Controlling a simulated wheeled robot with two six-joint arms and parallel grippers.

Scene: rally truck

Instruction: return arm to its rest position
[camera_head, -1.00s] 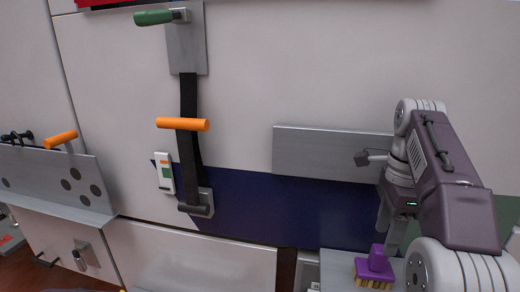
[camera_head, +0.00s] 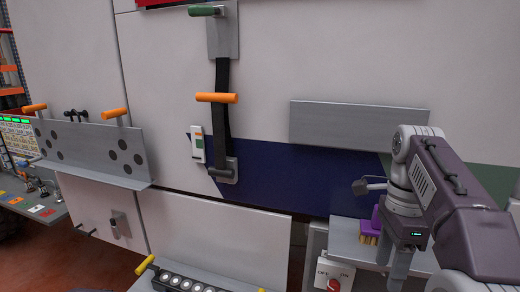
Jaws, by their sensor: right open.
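My right arm comes in from the right, bent at a joint, with its gripper (camera_head: 390,268) pointing down. The jaws are open, with nothing seen between them. A purple brush (camera_head: 370,229) with tan bristles stands on a grey ledge (camera_head: 347,240). It shows just left of the right gripper and is partly hidden behind my wrist. I cannot tell the exact gap between them. My left arm and gripper are not in view.
The white truck wall (camera_head: 290,55) fills the background, with a strap with an orange handle (camera_head: 217,98) and a grey plate (camera_head: 355,124). A red switch (camera_head: 334,284) is low, near my right gripper. A perforated grey bracket (camera_head: 90,150) stands at left.

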